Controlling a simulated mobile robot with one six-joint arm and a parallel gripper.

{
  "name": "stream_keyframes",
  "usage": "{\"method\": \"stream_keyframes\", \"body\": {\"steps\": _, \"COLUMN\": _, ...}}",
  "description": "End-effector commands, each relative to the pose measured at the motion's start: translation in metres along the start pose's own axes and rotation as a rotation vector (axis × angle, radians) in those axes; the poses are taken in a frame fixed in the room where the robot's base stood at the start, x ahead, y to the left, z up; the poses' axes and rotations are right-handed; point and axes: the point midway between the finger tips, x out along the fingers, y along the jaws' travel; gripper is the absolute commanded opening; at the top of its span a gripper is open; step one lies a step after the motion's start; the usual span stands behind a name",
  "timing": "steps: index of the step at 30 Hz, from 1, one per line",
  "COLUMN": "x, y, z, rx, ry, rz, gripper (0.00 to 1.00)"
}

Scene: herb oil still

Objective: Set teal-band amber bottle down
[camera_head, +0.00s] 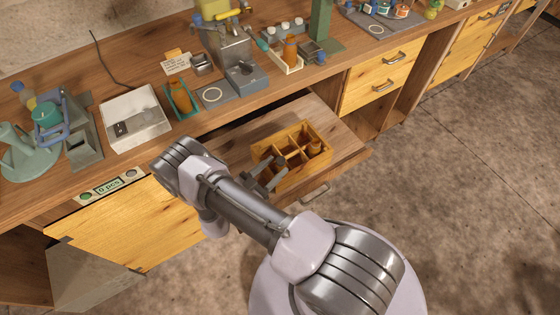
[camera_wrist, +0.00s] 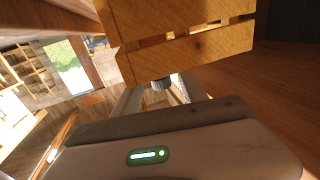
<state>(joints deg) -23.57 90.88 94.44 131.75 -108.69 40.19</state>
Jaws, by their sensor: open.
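A slatted wooden crate (camera_head: 322,160) with compartments stands in the open drawer, and brown bottles (camera_head: 313,146) sit in some compartments. I cannot make out a teal band on any of them. My gripper (camera_head: 270,173) is open at the crate's left side. In the wrist view the crate's slats (camera_wrist: 195,45) fill the top, just beyond my gripper (camera_wrist: 160,93). A dark ribbed cap (camera_wrist: 162,83) shows between the fingers, below the slats; the bottle under it is mostly hidden. I cannot tell whether the fingers touch it.
An amber bottle (camera_head: 180,95) stands in a teal tray on the counter, and another (camera_head: 290,50) in a pale wooden holder. A white box (camera_head: 135,118) and a grey machine (camera_head: 232,65) stand nearby. The drawer floor (camera_head: 325,109) is bare behind the crate.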

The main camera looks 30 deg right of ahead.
Motion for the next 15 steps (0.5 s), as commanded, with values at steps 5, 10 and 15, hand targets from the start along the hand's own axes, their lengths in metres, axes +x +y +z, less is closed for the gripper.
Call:
{"method": "stream_keyframes", "body": {"steps": 5, "x": -0.041, "y": -0.001, "z": -0.002, "rx": 0.001, "ry": 0.0, "rz": -0.005, "gripper": 0.5}}
{"method": "stream_keyframes", "body": {"steps": 10, "x": -0.072, "y": -0.001, "z": -0.001, "rx": 0.0, "ry": 0.0, "rz": -0.003, "gripper": 0.5}}
{"method": "stream_keyframes", "body": {"steps": 15, "x": -0.087, "y": 0.0, "z": 0.0, "rx": 0.0, "ry": -0.001, "rz": 0.0, "gripper": 0.5}}
